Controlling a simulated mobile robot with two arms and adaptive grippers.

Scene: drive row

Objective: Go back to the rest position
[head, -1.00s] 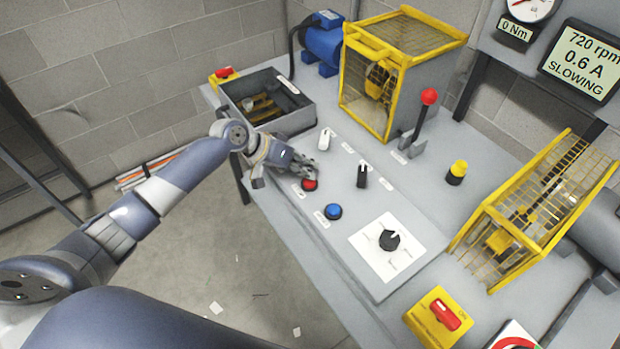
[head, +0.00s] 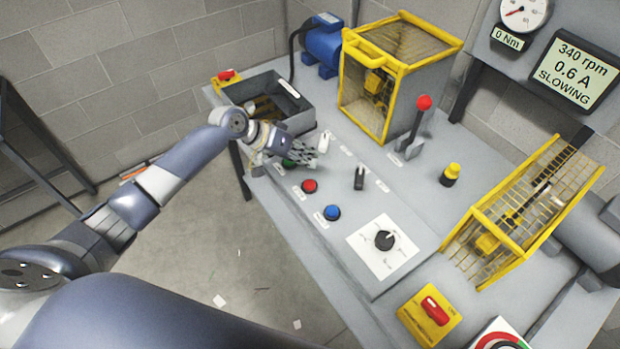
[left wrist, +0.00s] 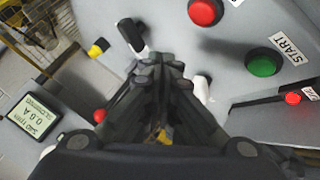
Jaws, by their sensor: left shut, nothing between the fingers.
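My left gripper (head: 305,154) is shut and empty above the grey control panel (head: 290,215), beside the white switch (head: 324,141). The green button (head: 288,163) is partly hidden under it. The red button (head: 310,186) is uncovered, a little nearer than the gripper. In the left wrist view the shut fingers (left wrist: 160,70) point between the black switch (left wrist: 133,36) and the white switch. The green START button (left wrist: 264,62) and red button (left wrist: 205,11) show beyond them, apart from the fingers. The display (head: 570,75) reads 340 rpm, 0.6 A, SLOWING. My right gripper is not in view.
An open grey bin (head: 290,97) stands close behind my left gripper. A yellow cage (head: 360,95), a red-knobbed lever (head: 424,103) and a second yellow cage (head: 540,190) rise from the bench. Bare floor (head: 220,240) lies left of the bench.

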